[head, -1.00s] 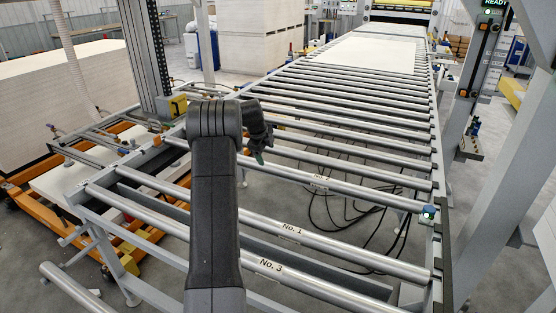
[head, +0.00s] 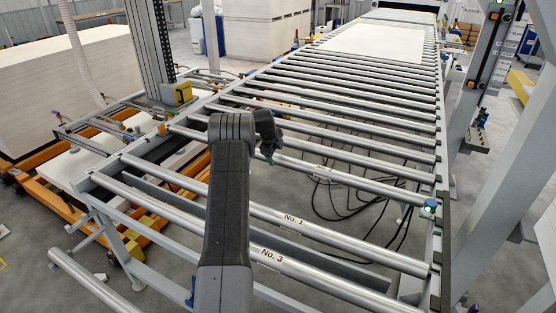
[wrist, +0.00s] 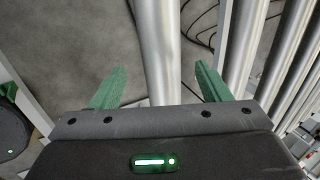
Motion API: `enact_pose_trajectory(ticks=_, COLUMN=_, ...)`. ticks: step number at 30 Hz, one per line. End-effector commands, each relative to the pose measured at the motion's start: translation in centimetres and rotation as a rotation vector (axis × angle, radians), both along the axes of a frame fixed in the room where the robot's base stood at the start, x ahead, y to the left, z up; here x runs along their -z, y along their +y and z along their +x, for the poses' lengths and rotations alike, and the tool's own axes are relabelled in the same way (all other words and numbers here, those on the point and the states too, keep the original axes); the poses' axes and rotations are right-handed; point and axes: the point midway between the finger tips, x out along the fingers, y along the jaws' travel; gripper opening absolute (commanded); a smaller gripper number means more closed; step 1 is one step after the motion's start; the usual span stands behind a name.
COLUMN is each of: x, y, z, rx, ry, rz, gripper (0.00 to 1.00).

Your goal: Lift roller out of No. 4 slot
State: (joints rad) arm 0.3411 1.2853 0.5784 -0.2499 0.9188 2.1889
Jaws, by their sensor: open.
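My gripper (head: 268,155) is at the end of my dark arm, over the left part of a grey roller (head: 370,182) whose small label I cannot read surely. In the wrist view my gripper (wrist: 157,78) has its green fingers open and apart. A long grey roller (wrist: 158,45) shows between them, and its near part is hidden behind the gripper body. The roller labelled No. 1 (head: 370,246) and the roller labelled No. 3 (head: 340,287) lie across the frame nearer to me. I cannot make out a No. 4 label.
The conveyor continues back with several rollers and a white board (head: 380,43) on it. A loose roller or bar (head: 95,285) shows at lower left. Black cables (head: 345,205) lie on the floor beneath. A grey column (head: 150,45) stands at the left side, an orange pallet truck (head: 45,190) beside it.

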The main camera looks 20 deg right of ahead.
Motion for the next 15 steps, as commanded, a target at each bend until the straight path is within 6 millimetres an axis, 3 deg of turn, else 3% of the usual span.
enact_pose_trajectory(ticks=9, x=3.1, y=-1.2, z=1.0, rx=0.001, ry=0.0, rz=0.001, gripper=0.7)
enact_pose_trajectory(ticks=15, x=3.4, y=-1.3, z=1.1, rx=0.001, ry=-0.001, rz=0.001, gripper=0.7)
